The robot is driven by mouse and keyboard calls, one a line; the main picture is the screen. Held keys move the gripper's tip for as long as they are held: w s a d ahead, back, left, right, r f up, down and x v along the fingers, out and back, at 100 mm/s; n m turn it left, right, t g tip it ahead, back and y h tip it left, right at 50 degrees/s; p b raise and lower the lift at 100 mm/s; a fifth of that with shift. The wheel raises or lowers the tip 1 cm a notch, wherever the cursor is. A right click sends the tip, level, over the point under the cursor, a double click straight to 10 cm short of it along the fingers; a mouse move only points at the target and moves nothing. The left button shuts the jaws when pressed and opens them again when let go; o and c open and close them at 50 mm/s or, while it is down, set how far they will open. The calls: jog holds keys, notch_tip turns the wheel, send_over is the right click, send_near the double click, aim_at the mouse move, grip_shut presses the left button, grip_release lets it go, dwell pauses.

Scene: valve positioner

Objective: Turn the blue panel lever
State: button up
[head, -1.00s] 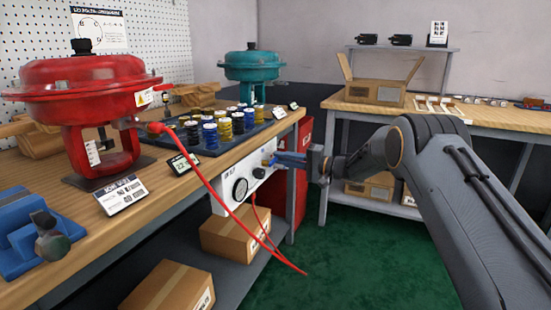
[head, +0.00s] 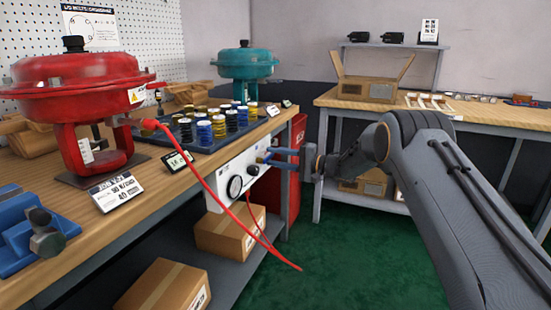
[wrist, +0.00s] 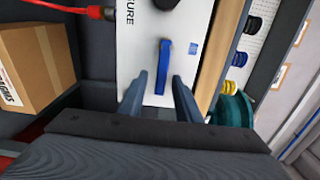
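The blue panel lever (wrist: 164,68) stands out from the white panel (wrist: 140,55) and lies upright in the wrist view. My gripper (wrist: 160,80) is open, with one finger on each side of the lever's near end. Gaps show between the lever and both fingers, so neither seems to touch it. In the head view my gripper (head: 268,156) reaches the panel's right end from the right. There the lever is small and hard to tell from the fingers.
A red actuator (head: 85,85) and a tray of coloured spools (head: 190,145) stand on the bench above. Boxes (head: 230,232) sit below. Green floor is open in front.

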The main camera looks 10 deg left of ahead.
jog(key=shift+d, duration=0.35)
jog(key=s+d+p, duration=0.1)
jog(key=d, duration=0.6)
jog(key=shift+s+d, duration=0.15)
jog(key=shift+s, duration=0.05)
